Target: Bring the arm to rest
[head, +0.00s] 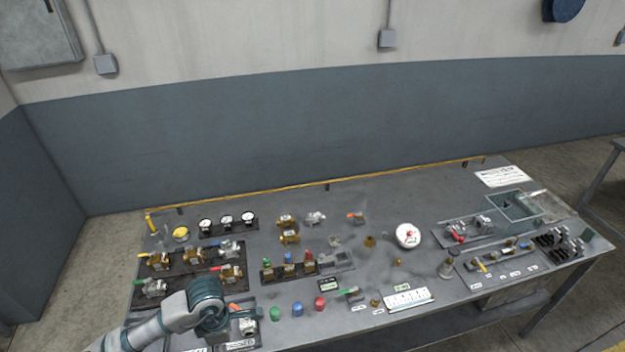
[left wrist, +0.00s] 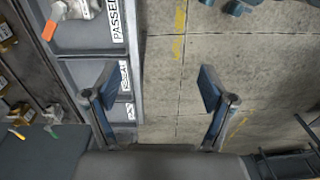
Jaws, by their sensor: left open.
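My left arm comes in at the lower left of the head view, and its gripper end (head: 212,318) is over the table's front left corner, beside a labelled tray. In the left wrist view the two fingers of my left gripper (left wrist: 162,95) are spread wide with nothing between them. Below them are the table edge and the bare concrete floor (left wrist: 172,75). Labels, one reading "PASSED" (left wrist: 117,22), lie on the tray to the left. My right gripper is in neither view.
The grey table (head: 380,210) carries valves on dark racks (head: 190,262), gauges (head: 227,221), coloured caps (head: 297,309), a white round dial (head: 408,235) and a clear bin (head: 512,205). A yellow strip runs along its back edge. A wall stands behind.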

